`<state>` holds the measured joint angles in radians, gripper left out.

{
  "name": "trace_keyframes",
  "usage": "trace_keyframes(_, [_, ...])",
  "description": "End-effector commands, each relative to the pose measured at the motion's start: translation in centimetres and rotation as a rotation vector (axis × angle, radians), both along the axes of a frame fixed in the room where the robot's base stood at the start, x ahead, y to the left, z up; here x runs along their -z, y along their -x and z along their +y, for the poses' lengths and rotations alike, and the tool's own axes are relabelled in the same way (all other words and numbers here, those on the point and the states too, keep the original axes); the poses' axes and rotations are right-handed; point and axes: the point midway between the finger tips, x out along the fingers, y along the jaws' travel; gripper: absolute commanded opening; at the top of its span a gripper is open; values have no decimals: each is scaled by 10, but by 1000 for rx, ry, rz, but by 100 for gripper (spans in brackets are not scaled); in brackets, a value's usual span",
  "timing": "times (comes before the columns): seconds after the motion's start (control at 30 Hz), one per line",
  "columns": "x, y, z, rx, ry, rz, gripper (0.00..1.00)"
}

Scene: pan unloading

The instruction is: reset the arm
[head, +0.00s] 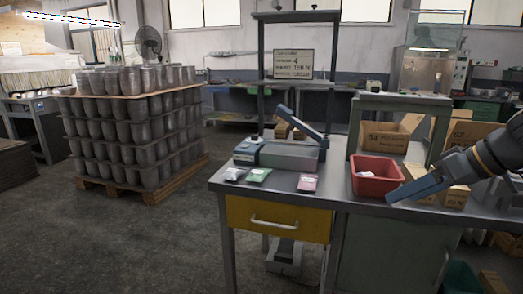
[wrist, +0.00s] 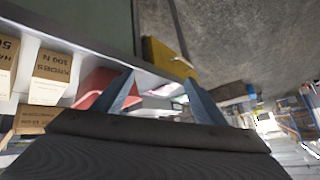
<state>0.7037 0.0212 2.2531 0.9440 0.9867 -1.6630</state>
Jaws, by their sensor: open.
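My gripper (head: 408,190) is at the right of the head view, over the front part of the metal workbench (head: 340,194). It sits just right of the red bin (head: 378,177), near its side; I cannot tell whether they touch. In the wrist view, the two blue fingers of my gripper (wrist: 160,95) stand wide apart with nothing held between them. The red bin also shows in the wrist view (wrist: 92,85), partly hidden behind the left finger. A small white item (head: 366,175) lies in the bin. No pan is clearly seen.
A grey device with a raised lever (head: 285,153) stands on the bench. Small white, green (head: 259,175) and pink packets (head: 307,183) lie in front. Cardboard boxes (head: 383,136) stand at the back right. A loaded pallet (head: 150,190) stands left; open floor (head: 120,240) lies before the bench.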

Motion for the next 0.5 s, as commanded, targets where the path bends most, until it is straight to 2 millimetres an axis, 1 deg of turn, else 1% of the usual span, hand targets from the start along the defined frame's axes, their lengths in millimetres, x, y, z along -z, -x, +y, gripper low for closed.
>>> trace_keyframes(0.03, [7,4,12,-2,-5,44,65])
trace_keyframes(0.17, [31,19,41,15,-5,186,65])
trace_keyframes(0.3, [64,46,78,57,35,380,65])
trace_keyframes(0.4, [85,68,99,105,95,501,65])
trace_keyframes(0.5, [102,89,115,161,168,588,65])
